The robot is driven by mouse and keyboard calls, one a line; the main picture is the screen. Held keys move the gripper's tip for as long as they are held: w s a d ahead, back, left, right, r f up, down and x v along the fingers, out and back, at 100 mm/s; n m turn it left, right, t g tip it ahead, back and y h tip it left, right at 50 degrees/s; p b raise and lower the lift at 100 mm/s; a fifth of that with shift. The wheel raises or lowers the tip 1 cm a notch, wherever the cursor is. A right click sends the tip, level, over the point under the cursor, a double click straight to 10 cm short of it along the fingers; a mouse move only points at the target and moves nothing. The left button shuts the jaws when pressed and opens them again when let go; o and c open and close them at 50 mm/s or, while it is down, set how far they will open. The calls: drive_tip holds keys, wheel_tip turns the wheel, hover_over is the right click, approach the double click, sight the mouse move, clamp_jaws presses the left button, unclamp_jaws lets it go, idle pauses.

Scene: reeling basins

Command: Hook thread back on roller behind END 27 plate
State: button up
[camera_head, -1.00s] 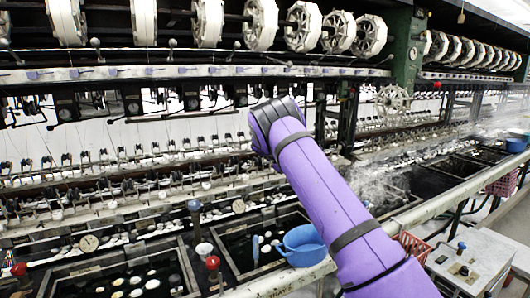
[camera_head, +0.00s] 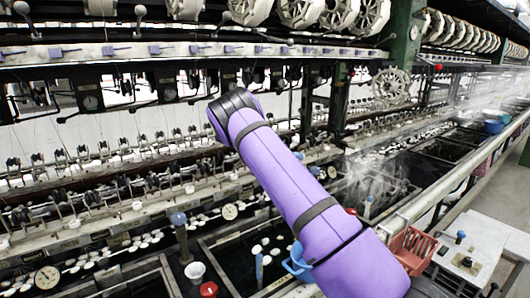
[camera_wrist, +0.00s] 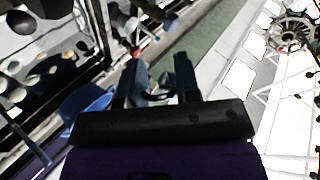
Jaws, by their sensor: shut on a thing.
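My gripper (camera_wrist: 160,80) shows in the wrist view with its two dark blue-grey fingers apart around a small grey, pale-edged thing (camera_wrist: 155,97). I cannot make out whether this is the thread or something it hangs on. In the head view my purple arm reaches up and left over the basins, and its end hides the gripper. A row of small rollers and guides (camera_head: 120,150) runs along the machine behind the arm. Dark plates or boxes (camera_head: 88,100) hang beneath the long white rail (camera_head: 140,53). No END 27 lettering is readable, and the thread itself cannot be told apart.
Dark water basins (camera_head: 235,245) with white cocoons lie in front of the machine. A blue bowl (camera_head: 298,262) is partly behind my arm. A red basket (camera_head: 412,245) and white cabinet (camera_head: 475,245) stand at right. White reels (camera_head: 300,10) hang above. Steam rises behind the arm.

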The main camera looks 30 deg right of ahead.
drive_tip(key=shift+w+a+f, duration=0.25)
drive_tip(key=shift+w+f, duration=0.2)
drive_tip(key=shift+w, duration=0.25)
drive_tip(key=shift+w+a+f, duration=0.3)
drive_tip(key=shift+w+f, duration=0.1)
drive_tip(key=shift+w, duration=0.3)
drive_tip(key=shift+w+a+f, duration=0.25)
drive_tip(key=shift+w+f, duration=0.2)
drive_tip(key=shift+w, duration=0.25)
drive_tip(key=s+r, duration=0.4)
drive_tip(key=s, duration=0.3)
